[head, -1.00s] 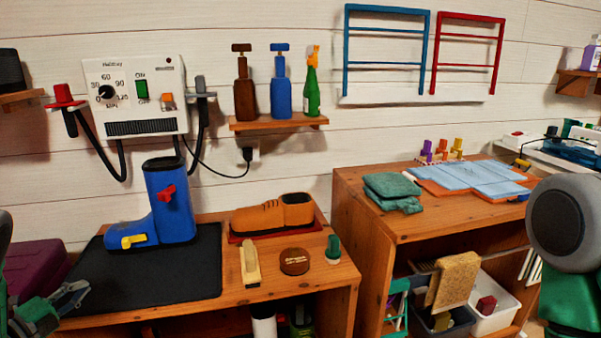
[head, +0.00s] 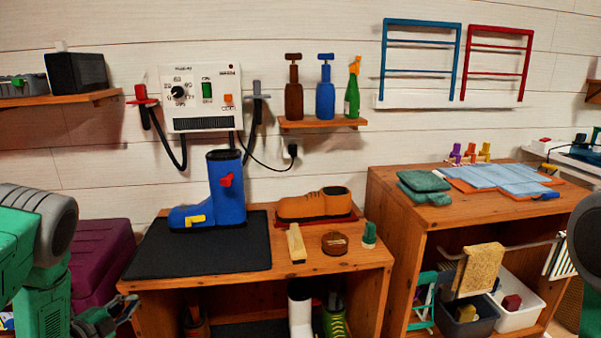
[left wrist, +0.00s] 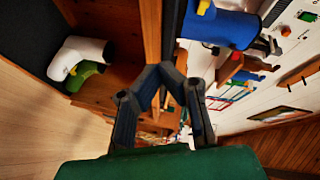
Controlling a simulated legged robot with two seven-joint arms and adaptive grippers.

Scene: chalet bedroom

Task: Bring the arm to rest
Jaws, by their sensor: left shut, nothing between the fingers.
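My left gripper (head: 122,308) is low at the left of the head view, in front of the left end of the bench and the black mat. It is shut and empty. In the left wrist view its dark fingers (left wrist: 168,75) come together at the tips with nothing between them. My left arm (head: 40,250) comes in from the left edge. Only a grey rounded part of my right arm (head: 588,235) shows at the right edge; the right gripper is out of view.
The wooden bench (head: 325,270) holds a black mat (head: 160,250), a blue boot (head: 226,190), a brown shoe (head: 313,204) and small care items. A purple chest (head: 100,255) stands left of the bench. A second wooden cabinet (head: 400,240) stands at right.

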